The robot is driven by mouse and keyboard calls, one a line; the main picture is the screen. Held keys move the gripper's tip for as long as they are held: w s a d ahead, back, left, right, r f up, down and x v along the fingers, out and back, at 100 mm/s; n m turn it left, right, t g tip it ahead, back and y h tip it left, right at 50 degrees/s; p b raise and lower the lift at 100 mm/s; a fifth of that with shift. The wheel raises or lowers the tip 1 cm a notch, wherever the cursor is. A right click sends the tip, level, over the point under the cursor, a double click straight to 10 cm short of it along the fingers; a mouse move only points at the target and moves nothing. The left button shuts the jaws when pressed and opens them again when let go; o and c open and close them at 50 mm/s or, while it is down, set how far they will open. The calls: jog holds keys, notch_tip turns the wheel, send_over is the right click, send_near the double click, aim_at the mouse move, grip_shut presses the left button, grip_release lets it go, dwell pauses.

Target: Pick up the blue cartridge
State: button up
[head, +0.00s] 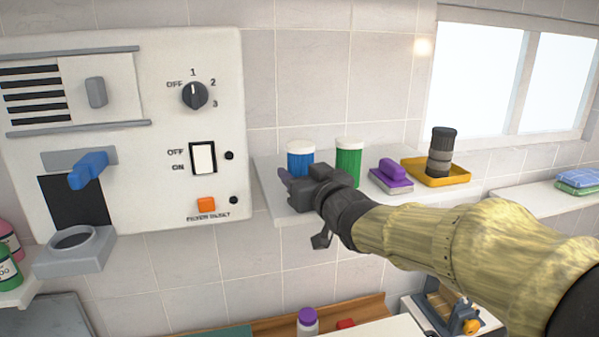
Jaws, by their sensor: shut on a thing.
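The blue cartridge (300,157) is a blue cylinder with a white cap, upright at the left end of the white wall shelf (275,209). My gripper (290,181) is shut on it, coming in from the right. The jaws hide its lower part, so I cannot tell whether its base touches the shelf. A green cartridge (348,156) with a white cap stands upright just right of it, its lower part partly behind my gripper.
Right along the shelf are a purple block on a pad (391,178) and a yellow tray (459,177) with a dark grey cylinder (441,151). A wall panel (130,190) with dial, switch and blue lever (88,169) is at left. A purple-capped bottle (307,322) stands below.

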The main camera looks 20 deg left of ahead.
aim_at(301, 144)
jog(key=shift+r, duration=0.15)
notch_tip(301, 144, up, 10)
jog(key=shift+f+p, duration=0.1)
jog(key=shift+p, duration=0.7)
